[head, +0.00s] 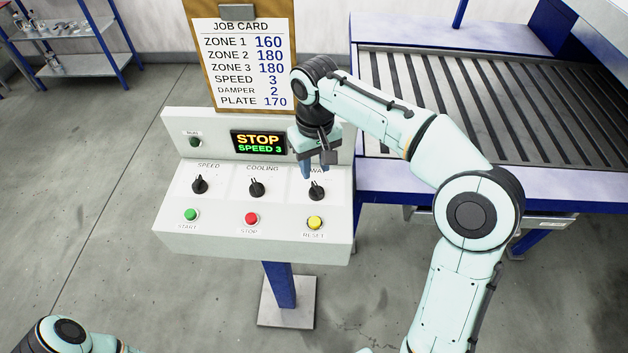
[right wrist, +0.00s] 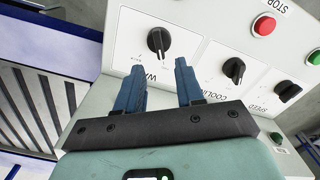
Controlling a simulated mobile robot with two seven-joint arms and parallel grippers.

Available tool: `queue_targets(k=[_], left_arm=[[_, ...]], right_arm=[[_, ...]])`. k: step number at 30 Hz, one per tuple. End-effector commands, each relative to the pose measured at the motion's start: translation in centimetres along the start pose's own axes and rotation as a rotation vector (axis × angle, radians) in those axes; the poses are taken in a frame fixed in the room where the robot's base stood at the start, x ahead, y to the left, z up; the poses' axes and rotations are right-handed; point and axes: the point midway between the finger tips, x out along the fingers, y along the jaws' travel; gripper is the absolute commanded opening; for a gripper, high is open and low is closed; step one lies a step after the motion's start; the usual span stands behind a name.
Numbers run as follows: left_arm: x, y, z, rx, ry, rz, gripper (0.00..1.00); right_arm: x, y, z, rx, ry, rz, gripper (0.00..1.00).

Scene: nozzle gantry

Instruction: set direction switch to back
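The control panel (head: 180,225) carries a row of three black knobs. The rightmost black knob (head: 316,191) sits under a label starting at "WA" that is partly hidden by my gripper. Its pointer looks roughly upright. It also shows in the right wrist view (right wrist: 158,41), under the same partly hidden label. No knob label reading "direction" is legible. My right gripper (head: 316,168) is open and empty, just above and behind this knob. In the right wrist view its two blue fingers (right wrist: 160,84) are apart, with the knob beyond the gap and not gripped. My left gripper is out of view.
The speed knob (head: 200,185) and cooling knob (head: 256,188) are to the left. Below are green start (head: 190,214), red stop (head: 251,218) and yellow reset (head: 315,222) buttons. A display (head: 258,143) reads STOP, SPEED 3. The job card (head: 245,65) stands behind; a roller conveyor (head: 500,105) is right.

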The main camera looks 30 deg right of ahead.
Motion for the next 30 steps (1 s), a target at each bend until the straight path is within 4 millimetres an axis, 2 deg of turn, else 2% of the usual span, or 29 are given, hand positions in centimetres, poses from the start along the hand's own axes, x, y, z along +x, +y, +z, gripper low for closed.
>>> queue_targets(k=[1,3,9,21,23,24,25,30], left_arm=[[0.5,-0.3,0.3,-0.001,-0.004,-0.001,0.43],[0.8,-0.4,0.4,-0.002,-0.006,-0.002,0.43],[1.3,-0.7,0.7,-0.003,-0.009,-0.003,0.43],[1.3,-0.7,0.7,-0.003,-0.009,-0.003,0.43],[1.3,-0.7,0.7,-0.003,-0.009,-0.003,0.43],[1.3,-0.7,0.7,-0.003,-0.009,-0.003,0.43],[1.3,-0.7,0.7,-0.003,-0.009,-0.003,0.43],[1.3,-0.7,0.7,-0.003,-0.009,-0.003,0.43]], right_arm=[[1.4,0.0,0.1,0.001,-0.005,0.0,0.37],[2.6,0.0,0.1,0.001,-0.004,-0.001,0.37],[4.8,0.0,0.0,0.001,-0.001,0.0,0.37],[5.4,0.0,-0.1,0.001,0.002,-0.001,0.37],[5.4,0.0,-0.1,0.001,0.002,-0.001,0.18],[5.4,0.0,-0.1,0.001,0.002,-0.001,0.05],[5.4,0.0,-0.1,0.001,0.002,-0.001,0.0],[5.3,0.0,-0.1,0.002,0.002,-0.001,0.0]])
